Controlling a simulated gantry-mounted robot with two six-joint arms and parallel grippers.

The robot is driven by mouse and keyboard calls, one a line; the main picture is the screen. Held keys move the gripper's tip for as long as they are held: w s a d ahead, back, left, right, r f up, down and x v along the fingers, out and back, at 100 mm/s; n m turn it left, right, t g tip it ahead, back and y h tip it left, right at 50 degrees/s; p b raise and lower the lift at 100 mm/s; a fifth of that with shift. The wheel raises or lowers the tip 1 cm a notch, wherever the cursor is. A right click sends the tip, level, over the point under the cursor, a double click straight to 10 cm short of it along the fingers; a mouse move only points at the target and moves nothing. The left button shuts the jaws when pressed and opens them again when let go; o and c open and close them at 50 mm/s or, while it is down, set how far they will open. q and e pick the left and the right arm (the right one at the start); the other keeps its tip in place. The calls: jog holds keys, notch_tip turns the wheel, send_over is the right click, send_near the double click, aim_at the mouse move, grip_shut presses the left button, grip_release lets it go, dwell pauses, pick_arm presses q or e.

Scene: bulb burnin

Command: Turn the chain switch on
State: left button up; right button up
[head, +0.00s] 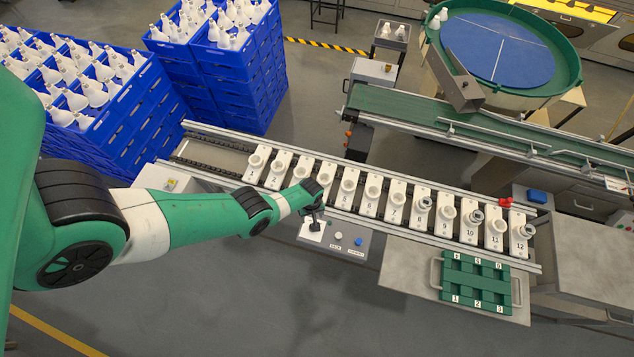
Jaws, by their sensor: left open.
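My left arm reaches in from the left, and its gripper (315,220) is open. It points down over the left end of a grey control box (362,252) on the near side of the chain conveyor. A white plate (312,232) on that box sits right under the fingers; a switch on it is mostly hidden, and I cannot tell its position or whether the fingers touch it. The box also has a white button (338,236) and a blue button (358,241) with small labels. The chain conveyor (208,152) carries a row of numbered white sockets. My right gripper is out of view.
A green tray (462,279) with numbered slots lies on a metal shelf at the right. A small box (171,185) is at the conveyor's left end. Blue crates (125,110) of bulbs stand at the back left. A green belt (400,103) runs behind.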

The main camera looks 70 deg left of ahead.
pick_arm(q)
notch_tip(320, 180, down, 12)
jog(key=b, duration=1)
jog(key=shift+d+r+b, duration=0.1)
jog(key=shift+r+b, duration=0.1)
jog(key=shift+b, duration=0.2)
grip_shut()
